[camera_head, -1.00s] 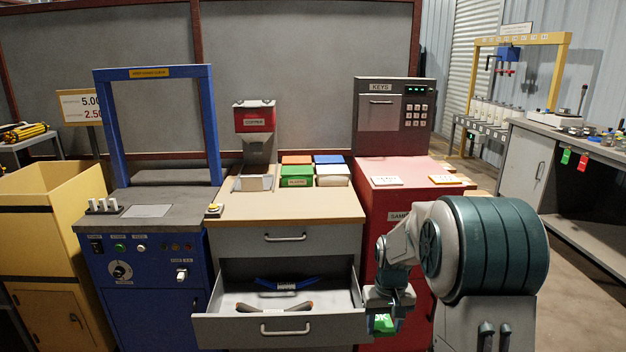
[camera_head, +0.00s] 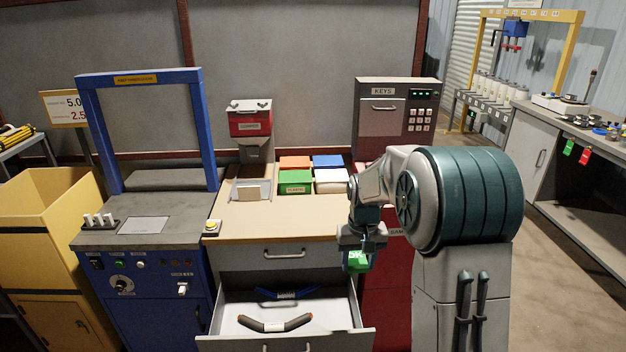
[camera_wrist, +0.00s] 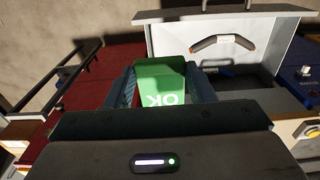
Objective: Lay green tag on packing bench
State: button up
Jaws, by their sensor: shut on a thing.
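The green tag (camera_head: 357,263), marked "OK", hangs in my gripper (camera_head: 359,250), which is shut on it. In the wrist view the tag (camera_wrist: 165,92) sits between the two fingers (camera_wrist: 163,80), with its letters upside down. In the head view the tag appears just right of the front edge of the tan-topped bench (camera_head: 262,222), in front of the red cabinet (camera_head: 385,285). It is held in the air, apart from the bench top. No label shows which bench is the packing bench.
The bench's open drawer (camera_head: 225,318) holds a curved grey piece with orange ends (camera_head: 274,325) and a blue piece (camera_head: 287,294). Coloured boxes (camera_head: 295,188) and a dispenser (camera_head: 250,130) stand at the back. The bench top's front is clear. Another green tag (camera_head: 568,147) hangs at right.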

aim_at(335, 213)
jog(key=i, duration=1.1)
